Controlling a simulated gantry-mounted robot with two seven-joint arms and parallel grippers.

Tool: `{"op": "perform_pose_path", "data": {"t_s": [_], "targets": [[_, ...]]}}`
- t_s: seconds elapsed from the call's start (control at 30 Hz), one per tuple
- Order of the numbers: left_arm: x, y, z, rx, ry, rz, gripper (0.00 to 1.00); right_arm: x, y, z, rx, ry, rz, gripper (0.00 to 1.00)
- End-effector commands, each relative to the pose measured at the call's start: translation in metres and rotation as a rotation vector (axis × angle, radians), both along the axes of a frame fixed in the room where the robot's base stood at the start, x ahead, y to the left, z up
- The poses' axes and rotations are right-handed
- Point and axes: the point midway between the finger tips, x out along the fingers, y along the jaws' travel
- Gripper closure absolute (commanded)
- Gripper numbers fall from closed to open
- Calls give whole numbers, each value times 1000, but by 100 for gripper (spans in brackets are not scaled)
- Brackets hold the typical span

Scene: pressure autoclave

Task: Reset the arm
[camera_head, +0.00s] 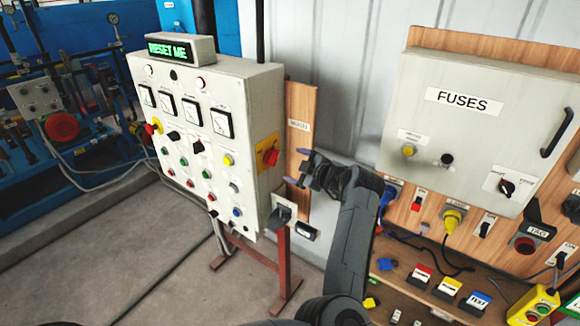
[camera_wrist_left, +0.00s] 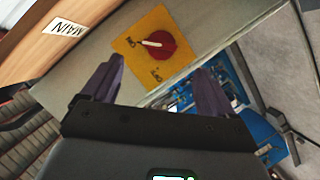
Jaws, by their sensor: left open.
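My left gripper (camera_head: 296,167) is open and empty. Its fingers point left toward the side of the grey control cabinet (camera_head: 215,80). In the left wrist view, the two purple fingertips (camera_wrist_left: 160,68) are spread apart. A red rotary switch on a yellow plate (camera_wrist_left: 153,45) lies beyond them, apart from the fingers. The same switch shows in the head view (camera_head: 268,155) on the cabinet's right side. My right gripper is not in view.
A grey fuse box (camera_head: 460,130) hangs on a wooden board at the right, above plugs, switches and coloured buttons. A wooden panel with a "MAIN" label (camera_wrist_left: 64,27) stands beside the cabinet. Blue machinery (camera_head: 60,110) fills the left. The concrete floor (camera_head: 150,260) is mostly clear.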

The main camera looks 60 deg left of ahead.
Motion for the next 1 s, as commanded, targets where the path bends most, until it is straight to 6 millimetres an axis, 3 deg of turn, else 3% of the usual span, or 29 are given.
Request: {"op": "perform_pose_path", "data": {"t_s": [0.53,0.67,0.77,0.87,1.0], "targets": [[0,-7,2,0,0,0,13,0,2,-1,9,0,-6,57],[-2,-7,-6,-1,15,0,13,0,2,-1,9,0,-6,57],[-9,-6,-28,0,56,3,13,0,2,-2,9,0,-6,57],[-26,0,-67,6,134,11,13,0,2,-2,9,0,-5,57],[-69,17,-127,67,290,28,13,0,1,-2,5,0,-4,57]]}}
